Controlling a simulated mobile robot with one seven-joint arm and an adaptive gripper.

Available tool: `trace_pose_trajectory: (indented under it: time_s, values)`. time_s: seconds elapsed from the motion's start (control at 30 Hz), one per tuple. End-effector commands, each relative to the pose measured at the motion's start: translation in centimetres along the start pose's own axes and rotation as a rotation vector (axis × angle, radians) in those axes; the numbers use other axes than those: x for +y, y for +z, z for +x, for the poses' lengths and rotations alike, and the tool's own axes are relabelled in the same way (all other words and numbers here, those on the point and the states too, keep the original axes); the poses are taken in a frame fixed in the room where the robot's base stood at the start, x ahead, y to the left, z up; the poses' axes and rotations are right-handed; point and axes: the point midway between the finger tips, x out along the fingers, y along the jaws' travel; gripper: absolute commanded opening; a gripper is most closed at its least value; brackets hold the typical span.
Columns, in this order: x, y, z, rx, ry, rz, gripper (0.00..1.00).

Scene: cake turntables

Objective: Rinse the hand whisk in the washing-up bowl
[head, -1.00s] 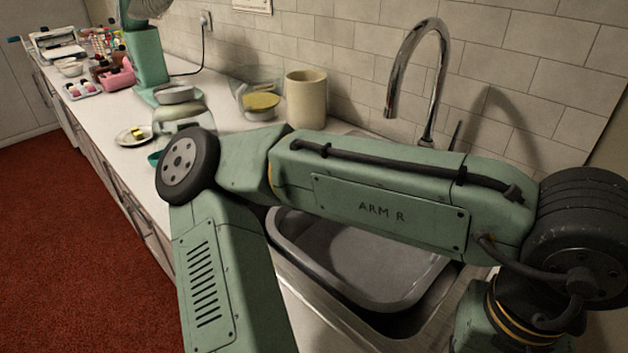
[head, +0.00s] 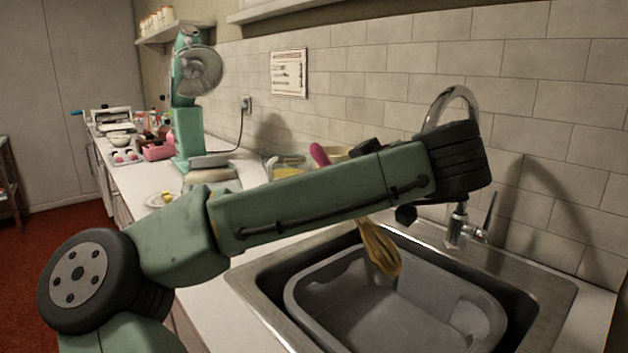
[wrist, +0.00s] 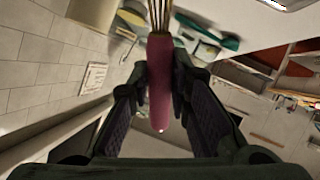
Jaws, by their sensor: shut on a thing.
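The hand whisk has a pink handle (head: 319,154) and golden wires (head: 382,250). It hangs tilted, handle up to the left and wires down to the right, over the back part of the grey washing-up bowl (head: 350,315). The bowl sits in the steel sink, and I cannot tell whether it holds water. My gripper (wrist: 160,80) is shut on the pink handle in the wrist view, a finger on each side. In the head view my arm hides the gripper and the middle of the whisk. The wires appear above the bowl's floor.
The chrome tap (head: 456,228) stands behind the sink, close to my arm, its spout partly hidden. The tiled wall is behind. A green stand mixer (head: 187,135), a pink container (head: 158,150) and a small plate (head: 160,200) stand on the counter to the left.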

Motion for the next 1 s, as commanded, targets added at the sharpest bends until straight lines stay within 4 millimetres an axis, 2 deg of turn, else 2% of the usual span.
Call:
trace_pose_trajectory:
  time_s: [0.03,0.13,0.23,0.33,0.57,1.0]
  values:
    - [-1.1,-1.3,1.2,0.056,-0.032,-0.023,0.00]
    - [-2.2,-3.7,2.3,0.136,-0.074,-0.052,0.00]
    - [-2.9,-5.0,2.8,0.181,-0.098,-0.065,0.00]
    - [-3.2,-5.5,3.0,0.198,-0.108,-0.070,0.00]
    - [-3.5,-4.7,3.3,0.198,-0.107,-0.070,0.00]
    - [-5.1,-1.2,5.0,0.194,-0.107,-0.069,0.00]
